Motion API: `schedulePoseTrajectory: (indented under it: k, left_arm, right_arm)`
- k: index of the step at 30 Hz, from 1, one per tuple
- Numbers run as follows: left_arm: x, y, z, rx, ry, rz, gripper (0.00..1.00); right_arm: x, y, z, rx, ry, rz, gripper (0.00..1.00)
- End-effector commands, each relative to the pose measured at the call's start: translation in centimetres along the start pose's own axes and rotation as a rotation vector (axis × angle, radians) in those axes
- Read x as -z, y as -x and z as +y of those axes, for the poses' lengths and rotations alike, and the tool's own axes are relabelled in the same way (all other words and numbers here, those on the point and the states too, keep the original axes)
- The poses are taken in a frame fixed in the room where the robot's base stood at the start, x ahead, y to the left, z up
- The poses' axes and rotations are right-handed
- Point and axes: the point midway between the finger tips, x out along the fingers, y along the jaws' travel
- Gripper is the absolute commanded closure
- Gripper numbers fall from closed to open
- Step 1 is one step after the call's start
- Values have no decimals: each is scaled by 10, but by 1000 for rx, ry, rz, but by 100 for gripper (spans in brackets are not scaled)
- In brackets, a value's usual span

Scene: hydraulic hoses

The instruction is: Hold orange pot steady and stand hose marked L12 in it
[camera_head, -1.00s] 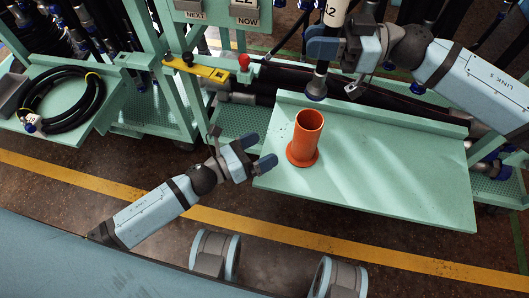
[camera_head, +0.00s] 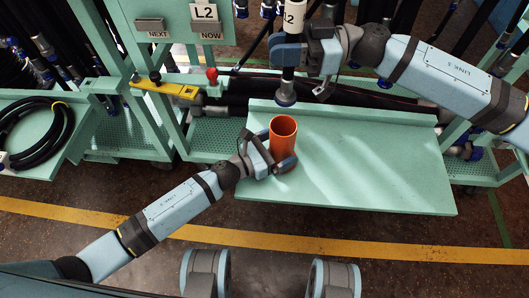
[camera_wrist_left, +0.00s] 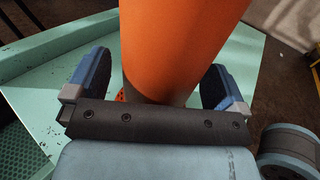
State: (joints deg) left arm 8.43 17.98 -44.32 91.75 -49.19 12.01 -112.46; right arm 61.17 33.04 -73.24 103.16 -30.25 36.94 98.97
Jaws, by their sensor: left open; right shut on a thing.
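The orange pot (camera_head: 284,136) stands upright on the green shelf (camera_head: 370,165), with its round mouth open upward. My left gripper (camera_head: 272,163) is at the pot's lower part; in the left wrist view its open fingers (camera_wrist_left: 155,85) stand either side of the orange pot (camera_wrist_left: 175,45), with gaps visible. My right gripper (camera_head: 291,53) is shut on a dark hose (camera_head: 288,78) with a white label partly reading "2"; its first character is unclear.
A coiled black hose (camera_head: 35,135) lies on a side tray at left. The shelf's right half is clear.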

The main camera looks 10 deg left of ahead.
Motion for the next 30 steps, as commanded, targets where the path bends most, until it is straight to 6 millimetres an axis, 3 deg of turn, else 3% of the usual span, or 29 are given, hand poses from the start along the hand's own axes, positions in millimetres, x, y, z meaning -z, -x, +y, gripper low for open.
schedulePoseTrajectory:
  k: [4,13,14,21,30]
  left_arm:
    - [-1,-10,0,0,0,-1,0]
    - [0,-12,0,0,0,0,0]
    - [0,-12,0,0,0,0,3]
    - [0,-12,0,0,0,0,58]
    - [0,-12,0,0,0,0,58]
  right_arm:
    - [1,0,0,0,1,1,100]
    - [1,0,0,0,1,1,100]
    - [1,0,0,0,1,1,100]
    - [1,0,0,0,1,1,100]
    - [9,-4,1,-97,4,-5,100]
